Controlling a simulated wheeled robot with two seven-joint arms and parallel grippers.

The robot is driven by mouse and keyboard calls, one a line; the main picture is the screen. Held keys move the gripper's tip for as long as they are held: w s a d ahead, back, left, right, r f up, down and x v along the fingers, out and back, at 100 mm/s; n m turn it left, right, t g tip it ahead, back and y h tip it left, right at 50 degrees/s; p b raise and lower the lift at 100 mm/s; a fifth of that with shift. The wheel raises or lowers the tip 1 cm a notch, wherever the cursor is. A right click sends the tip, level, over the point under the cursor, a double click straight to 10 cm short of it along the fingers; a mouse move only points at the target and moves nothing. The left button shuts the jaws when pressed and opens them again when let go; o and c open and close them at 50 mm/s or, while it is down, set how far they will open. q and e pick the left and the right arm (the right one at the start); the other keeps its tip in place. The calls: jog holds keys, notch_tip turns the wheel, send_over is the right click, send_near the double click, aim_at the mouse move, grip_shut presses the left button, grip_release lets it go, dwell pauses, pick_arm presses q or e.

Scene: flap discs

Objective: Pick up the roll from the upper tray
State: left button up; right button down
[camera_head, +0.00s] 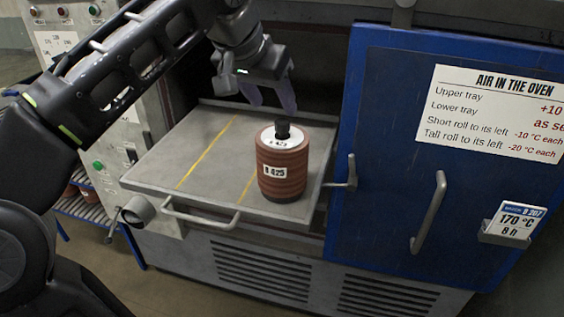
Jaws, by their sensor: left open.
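The roll (282,173) is a reddish-brown ribbed cylinder with a white label, a white top and a dark knob on top. It stands upright on the right part of a grey pulled-out tray (165,167) with yellow lines and a front handle. My left gripper (272,100) is open and empty, above and just behind the roll, with its fingers pointing down. The fingers look apart from the roll, though the gap is hard to judge. The right gripper is not in view.
The open blue oven door (385,130) with a handle stands close at the right of the tray. It carries a white notice (490,112) and a card holder (505,230). A control panel (75,35) is at the left. The left part of the tray is clear.

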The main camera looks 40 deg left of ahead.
aim_at(281, 122)
pick_arm(q)
jog(key=shift+b+x, duration=0.3)
jog(key=shift+x, duration=1.05)
jog(key=p+x, duration=0.1)
jog(key=x, duration=0.3)
jog(key=shift+w+a+f+p, duration=0.1)
jog(key=shift+f+p, duration=0.15)
jog(key=shift+p, duration=0.15)
jog(key=shift+w+f, duration=0.2)
jog(key=shift+f, duration=0.1)
grip_shut()
